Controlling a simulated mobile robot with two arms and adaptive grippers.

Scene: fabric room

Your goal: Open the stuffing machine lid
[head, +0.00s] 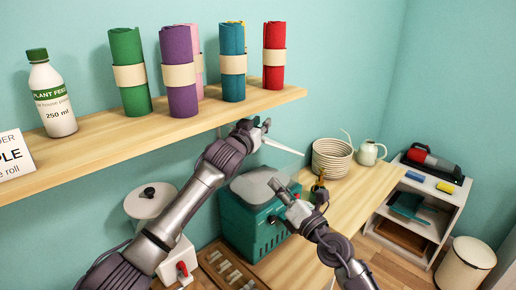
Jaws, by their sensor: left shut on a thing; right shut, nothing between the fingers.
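A teal machine (238,222) with a grey top (258,183) and side vents stands on the wooden table, partly behind my arms. I take it to be the stuffing machine. My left gripper (264,128) is above and behind its top, just below the shelf. It is shut on a thin, pale, pointed piece (284,147) that sticks out to the right. I cannot tell whether this piece is the lid's edge or a separate thing. My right gripper (277,184) is shut and empty, in front of the machine's right top edge in the picture.
The shelf (205,114) above holds several fabric rolls and a plant feed bottle (51,95). A white pot-like device (150,200) with a black knob stands left. A woven basket (332,157) and pale jug (370,153) stand right.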

